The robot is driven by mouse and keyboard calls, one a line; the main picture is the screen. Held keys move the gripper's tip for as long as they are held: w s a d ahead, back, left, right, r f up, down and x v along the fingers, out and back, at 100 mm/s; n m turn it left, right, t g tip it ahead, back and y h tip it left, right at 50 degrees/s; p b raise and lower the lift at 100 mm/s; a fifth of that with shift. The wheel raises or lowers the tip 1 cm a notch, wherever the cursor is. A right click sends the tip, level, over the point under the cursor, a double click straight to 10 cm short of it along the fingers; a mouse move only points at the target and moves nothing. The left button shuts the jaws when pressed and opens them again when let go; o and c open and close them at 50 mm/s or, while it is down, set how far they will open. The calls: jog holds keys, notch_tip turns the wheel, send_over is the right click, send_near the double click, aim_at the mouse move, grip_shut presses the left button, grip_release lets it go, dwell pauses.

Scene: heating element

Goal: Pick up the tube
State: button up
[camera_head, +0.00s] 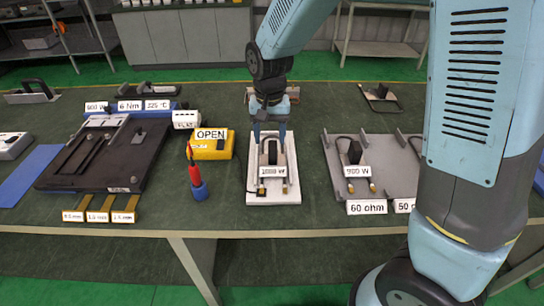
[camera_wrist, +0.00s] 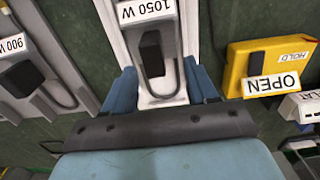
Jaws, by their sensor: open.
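A thin U-shaped tube (camera_wrist: 158,97) with a black block (camera_wrist: 151,53) and a "1050 W" label lies on a white board (camera_head: 257,197). In the head view, its label (camera_head: 271,171) and two brass-coloured ends face the near edge of the table. My gripper (camera_head: 269,131) is over the far part of the board, pointing down. In the wrist view, the blue fingers of my gripper (camera_wrist: 160,82) are apart, one on each side of the tube's bend and the black block. I cannot tell whether they touch the board. The tube's far bend is partly hidden in the head view.
A grey plate (camera_head: 397,153) with a "900 W" tube stands close on the right. A yellow meter (camera_head: 210,150) labelled OPEN and a red-and-blue screwdriver-like tool (camera_head: 196,178) stand on the left. A black fixture (camera_head: 95,155) is farther left.

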aim_at(273, 145)
jog(key=shift+s+d+f, duration=0.1)
jog(key=shift+d+f, duration=0.1)
jog(key=shift+f, duration=1.25)
jog(key=shift+s+d+f, duration=0.1)
jog(key=shift+d+f, duration=0.1)
jog(key=shift+f, duration=1.2)
jog(key=shift+c, duration=0.3)
grip_shut()
